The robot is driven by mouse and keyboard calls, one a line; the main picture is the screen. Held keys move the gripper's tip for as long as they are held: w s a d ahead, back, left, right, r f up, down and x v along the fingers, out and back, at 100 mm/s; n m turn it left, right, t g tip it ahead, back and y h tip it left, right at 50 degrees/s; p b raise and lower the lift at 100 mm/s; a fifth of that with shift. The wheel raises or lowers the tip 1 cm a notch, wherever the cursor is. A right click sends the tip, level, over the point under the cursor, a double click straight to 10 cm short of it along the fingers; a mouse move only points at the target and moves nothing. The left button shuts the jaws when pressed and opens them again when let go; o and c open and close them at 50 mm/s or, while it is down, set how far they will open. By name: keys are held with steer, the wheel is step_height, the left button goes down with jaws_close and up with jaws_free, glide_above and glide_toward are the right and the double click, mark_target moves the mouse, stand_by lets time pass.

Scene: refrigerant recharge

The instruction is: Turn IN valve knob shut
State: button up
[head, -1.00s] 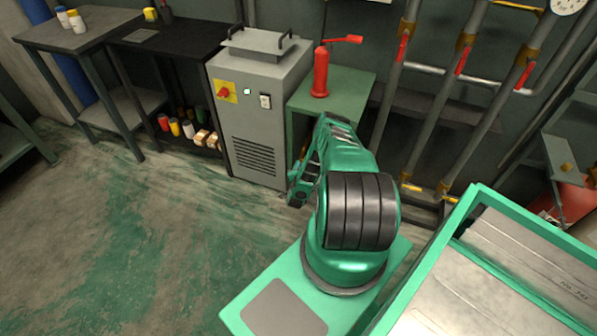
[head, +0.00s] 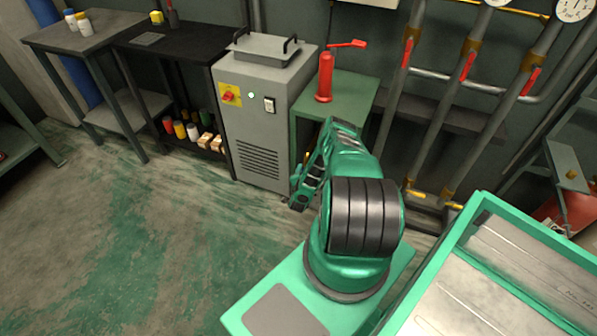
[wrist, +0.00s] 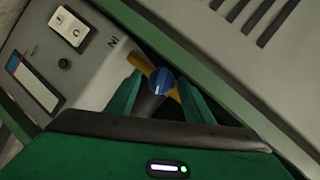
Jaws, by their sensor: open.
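The IN valve knob (wrist: 161,81) shows in the wrist view as a small round blue cap with a white mark, with yellow arms at its sides. The letters IN are printed on the grey panel (wrist: 98,62) just left of it. My gripper (wrist: 158,88) is open, with one green finger on each side of the knob. The knob lies between the fingers; I cannot tell whether they touch it. In the head view my arm hides the knob.
The wrist view shows a switch (wrist: 70,27) and a display (wrist: 35,82) on the panel. In the head view, a grey cabinet (head: 262,125) and a green bench (head: 340,95) with a red bottle jack (head: 325,78) stand behind my arm. Open floor lies left.

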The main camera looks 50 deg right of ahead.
steer(key=m+t, duration=0.2)
steer(key=m, duration=0.1)
steer(key=shift+f, duration=0.1)
steer(key=v, duration=1.1)
steer(key=shift+w+a+r+n+y, duration=0.25)
steer(key=shift+w+r+n+y, duration=1.1)
steer(key=shift+w+r, duration=2.4)
steer(key=shift+w+a+r+n+y, duration=0.25)
steer(key=shift+w+r+n+y, duration=0.55)
steer(key=shift+w+r+n, duration=2)
steer(key=shift+w+a+r+n+y, duration=0.2)
steer(key=shift+w+r+n+y, duration=0.7)
steer(key=shift+w+r, duration=3.75)
steer(key=shift+s+r, duration=0.8)
